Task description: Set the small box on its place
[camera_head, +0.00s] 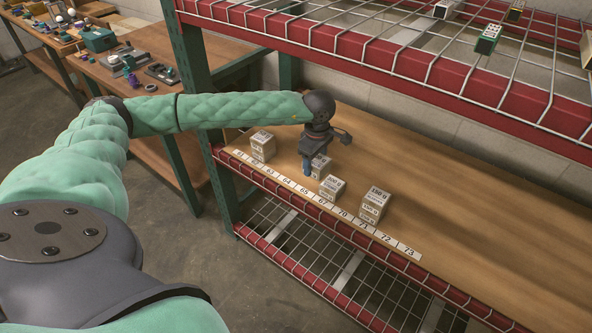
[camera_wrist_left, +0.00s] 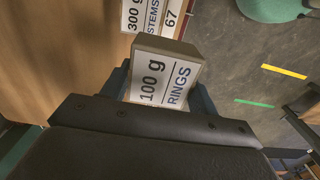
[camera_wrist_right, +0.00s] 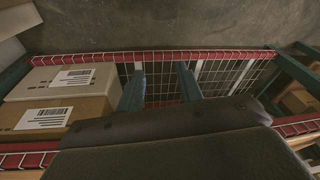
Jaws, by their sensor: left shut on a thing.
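The small box, marked "100 g RINGS" in the left wrist view (camera_wrist_left: 160,72), is white-labelled with a grey-brown side. In the head view the small box (camera_head: 321,165) is partly hidden by my left gripper (camera_head: 308,168), which is shut on it. The gripper points down over the wooden shelf, behind the numbered strip (camera_head: 318,203). I cannot tell whether the box touches the shelf. A "300 g STEMS" box (camera_head: 332,188) stands just to its right; it also shows in the left wrist view (camera_wrist_left: 150,17). My right gripper (camera_wrist_right: 160,88) is open and empty, pointing toward wire mesh.
A pale box stack (camera_head: 263,146) stands left on the shelf and a "150 g" stack (camera_head: 374,205) right. Bare wood (camera_head: 470,220) lies farther right. A red-edged wire shelf (camera_head: 400,60) hangs above. Two cartons (camera_wrist_right: 62,95) sit left in the right wrist view.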

